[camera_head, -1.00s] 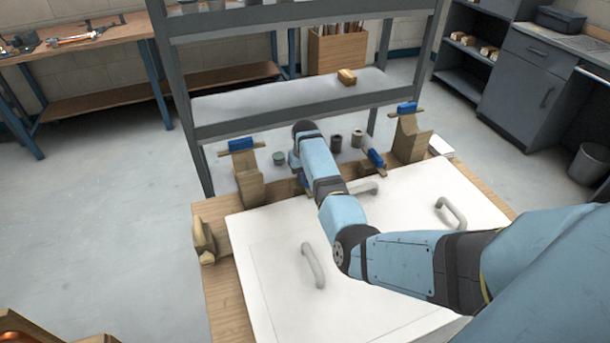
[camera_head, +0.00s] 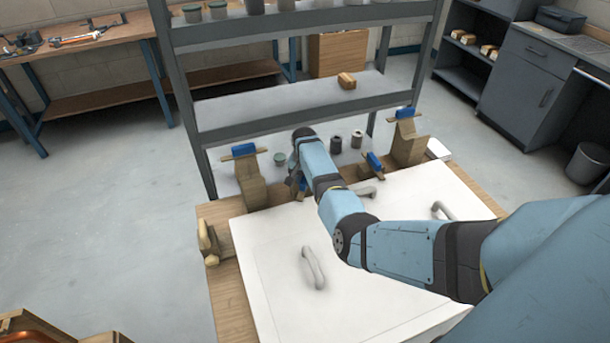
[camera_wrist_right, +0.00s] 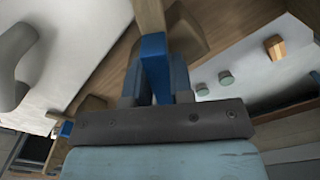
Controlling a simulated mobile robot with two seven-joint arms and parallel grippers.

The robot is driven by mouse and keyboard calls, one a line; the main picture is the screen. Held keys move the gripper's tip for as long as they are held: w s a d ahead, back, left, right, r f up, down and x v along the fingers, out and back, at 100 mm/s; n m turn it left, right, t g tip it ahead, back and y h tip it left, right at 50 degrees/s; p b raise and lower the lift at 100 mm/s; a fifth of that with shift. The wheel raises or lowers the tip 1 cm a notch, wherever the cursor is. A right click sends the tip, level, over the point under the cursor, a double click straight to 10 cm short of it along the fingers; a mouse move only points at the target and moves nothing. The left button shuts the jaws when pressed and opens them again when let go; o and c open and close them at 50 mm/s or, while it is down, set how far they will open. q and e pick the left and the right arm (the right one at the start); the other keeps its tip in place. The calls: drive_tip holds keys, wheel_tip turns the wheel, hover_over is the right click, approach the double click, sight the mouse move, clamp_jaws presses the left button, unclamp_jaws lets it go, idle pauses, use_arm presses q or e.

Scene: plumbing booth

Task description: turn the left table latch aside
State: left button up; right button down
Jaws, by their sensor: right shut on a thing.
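The left table latch, a wooden bar with a blue grip, is mostly hidden behind my right wrist in the head view; a bit of its blue (camera_head: 302,186) shows at the table's far edge. In the right wrist view its blue grip (camera_wrist_right: 155,64) stands between the two fingers of my right gripper (camera_wrist_right: 155,85), which is shut on it. The latch's wooden bar (camera_wrist_right: 150,14) extends beyond the grip. In the head view my right gripper (camera_head: 294,180) is partly covered by its own wrist. My left gripper is not in view.
A white panel (camera_head: 270,250) with grey handles (camera_head: 313,268) lies on the wooden table (camera_head: 229,290). Wooden posts with blue-gripped bars (camera_head: 244,150) (camera_head: 405,113) stand at the far edge. Another blue-gripped latch (camera_head: 374,161) is to the right. A metal shelf (camera_head: 270,130) stands behind.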

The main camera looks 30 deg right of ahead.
sight(304, 178)
drive_tip(key=m+p, duration=0.1)
drive_tip(key=m, duration=0.3)
drive_tip(key=shift+w+r+m, duration=0.1)
drive_tip(key=shift+w+m, duration=0.05)
drive_tip(key=shift+m, duration=0.15)
drive_tip(key=m+p, duration=0.1)
drive_tip(key=m, duration=0.4)
drive_tip(key=shift+w+m, duration=0.15)
drive_tip(key=shift+m, duration=0.25)
drive_tip(key=c, duration=1)
unclamp_jaws()
wheel_tip(304, 178, up, 14)
